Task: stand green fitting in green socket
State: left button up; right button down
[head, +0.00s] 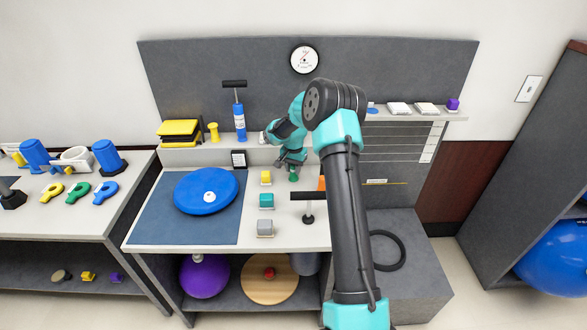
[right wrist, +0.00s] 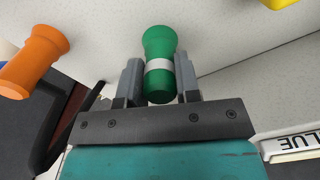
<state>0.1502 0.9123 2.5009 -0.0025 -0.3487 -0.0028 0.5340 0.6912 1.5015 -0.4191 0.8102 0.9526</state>
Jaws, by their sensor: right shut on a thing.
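The green fitting (right wrist: 159,52) has flared ends and a white band around its middle. My right gripper (right wrist: 158,85) is shut on it in the right wrist view. In the head view my right gripper (head: 292,164) is over the bench, with the green fitting (head: 294,177) just below it. I cannot tell whether the fitting touches the bench. I cannot identify the green socket for certain; a small teal block (head: 266,200) stands nearby, between a yellow block (head: 266,177) and a grey block (head: 265,228). My left gripper is not in view.
An orange fitting (right wrist: 35,62) stands close by. A black T-handled piece (head: 308,206) stands near the bench front. A blue disc (head: 206,191) lies on the mat at left. A blue pump (head: 239,122) and yellow dumbbell-shaped piece (head: 214,132) stand on the back ledge.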

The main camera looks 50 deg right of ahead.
jog(key=c, duration=0.8)
grip_release()
jog(key=shift+o, duration=0.2)
jog(key=shift+r, duration=0.15)
jog(key=shift+r, duration=2.85)
notch_tip(320, 180, up, 17)
jog(key=shift+r, duration=0.2)
